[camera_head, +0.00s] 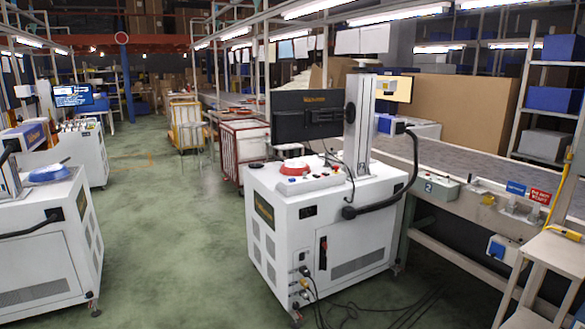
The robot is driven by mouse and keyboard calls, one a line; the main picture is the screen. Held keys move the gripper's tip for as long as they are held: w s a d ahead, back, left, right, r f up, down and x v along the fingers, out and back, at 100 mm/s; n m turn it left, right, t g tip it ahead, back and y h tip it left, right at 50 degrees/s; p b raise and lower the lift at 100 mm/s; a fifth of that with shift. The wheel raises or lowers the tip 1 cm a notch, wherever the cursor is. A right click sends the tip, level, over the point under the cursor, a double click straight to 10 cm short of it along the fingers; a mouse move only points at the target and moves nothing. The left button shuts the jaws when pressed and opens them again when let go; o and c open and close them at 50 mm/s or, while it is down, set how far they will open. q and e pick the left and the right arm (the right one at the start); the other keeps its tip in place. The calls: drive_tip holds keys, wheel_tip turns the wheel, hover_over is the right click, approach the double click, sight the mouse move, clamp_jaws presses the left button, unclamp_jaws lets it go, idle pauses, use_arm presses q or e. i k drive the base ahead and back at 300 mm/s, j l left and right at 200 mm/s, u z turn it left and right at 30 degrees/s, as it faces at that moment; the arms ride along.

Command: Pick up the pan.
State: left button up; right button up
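I see no pan that I can make out in the head view. Neither of my grippers nor my arms shows in this view. A grey conveyor belt (450,163) runs along the right side, and its visible stretch looks bare. A small round red and white object (295,167) lies on top of the white machine cabinet (325,222) in the middle; it is too small to tell what it is.
The cabinet carries a dark monitor (307,115) and a black handle; cables lie on the floor at its foot. Another white cabinet (45,245) stands at the left. A pale stand (548,262) is at the lower right. Green floor (170,240) between the cabinets is clear.

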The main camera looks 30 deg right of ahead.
sight(290, 168)
drive_tip(key=i, duration=1.3)
drive_tip(key=i+z, duration=0.1)
drive_tip(key=i, duration=1.25)
drive_tip(key=i+j, duration=0.2)
drive_tip(key=i, duration=1.1)
drive_tip(key=i+z, duration=0.3)
drive_tip(key=i, duration=0.2)
drive_tip(key=i+j+z, duration=0.15)
drive_tip(key=i+z, duration=0.15)
drive_tip(key=i, duration=0.2)
drive_tip(key=i+j+z, duration=0.1)
drive_tip(key=i+z, duration=0.2)
drive_tip(key=z, duration=0.15)
drive_tip(key=i+j+z, duration=0.2)
drive_tip(key=z, duration=0.25)
drive_tip(key=i+j+z, duration=0.4)
drive_tip(key=j+z, duration=0.2)
drive_tip(key=z, duration=0.25)
drive_tip(key=i, duration=0.05)
